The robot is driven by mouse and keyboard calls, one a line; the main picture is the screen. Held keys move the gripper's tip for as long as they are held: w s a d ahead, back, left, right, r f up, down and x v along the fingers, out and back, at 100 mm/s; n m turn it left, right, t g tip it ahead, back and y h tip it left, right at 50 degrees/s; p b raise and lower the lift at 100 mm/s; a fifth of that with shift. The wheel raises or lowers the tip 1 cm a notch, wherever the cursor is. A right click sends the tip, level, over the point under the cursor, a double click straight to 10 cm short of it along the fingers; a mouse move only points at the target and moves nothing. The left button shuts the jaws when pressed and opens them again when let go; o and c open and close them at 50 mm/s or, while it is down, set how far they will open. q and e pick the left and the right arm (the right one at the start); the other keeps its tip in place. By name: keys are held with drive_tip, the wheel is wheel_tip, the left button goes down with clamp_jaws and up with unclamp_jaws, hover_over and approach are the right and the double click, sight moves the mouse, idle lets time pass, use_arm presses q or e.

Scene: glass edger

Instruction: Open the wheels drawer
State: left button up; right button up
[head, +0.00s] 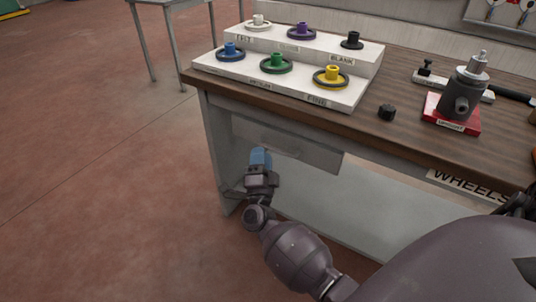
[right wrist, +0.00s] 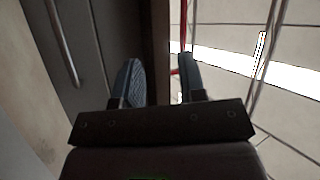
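A grey drawer front (head: 290,145) sits under the left part of the bench top and looks closed. A dark drawer face (right wrist: 100,35) with a bar handle (right wrist: 66,45) shows at the left of the right wrist view. My right gripper (head: 260,160), with blue fingers, is in front of the left drawer front. In the right wrist view its fingers (right wrist: 160,80) are apart and empty, with the handle left of them. My left gripper is not seen.
The wooden bench top (head: 400,140) holds a white stepped rack (head: 290,80) with several coloured wheels, a black knob (head: 387,112) and a grey device on a red base (head: 455,110). A grey bench leg (head: 218,140) stands left of the gripper.

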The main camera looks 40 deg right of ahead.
sight(276, 149)
drive_tip(key=w+d+f+m+g+h+b, duration=0.1)
drive_tip(key=w+f+m+g+h+b, duration=0.1)
drive_tip(key=f+m+g, duration=0.35)
drive_tip(key=w+d+f+m+g+h+b, duration=0.1)
drive_tip(key=w+f+m+g+h+b, duration=0.15)
drive_tip(key=f+m+g, duration=0.3)
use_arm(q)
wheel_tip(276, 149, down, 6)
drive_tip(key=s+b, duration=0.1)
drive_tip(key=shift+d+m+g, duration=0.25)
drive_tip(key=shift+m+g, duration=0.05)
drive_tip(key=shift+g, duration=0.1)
use_arm(e)
drive_tip(key=shift+n+t, duration=0.3)
drive_tip(key=shift+n, duration=0.1)
drive_tip(key=shift+x, duration=5.15)
drive_tip(key=shift+s+r, duration=0.15)
drive_tip(key=shift+c, duration=0.4)
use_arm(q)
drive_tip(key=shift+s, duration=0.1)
use_arm(e)
clamp_jaws()
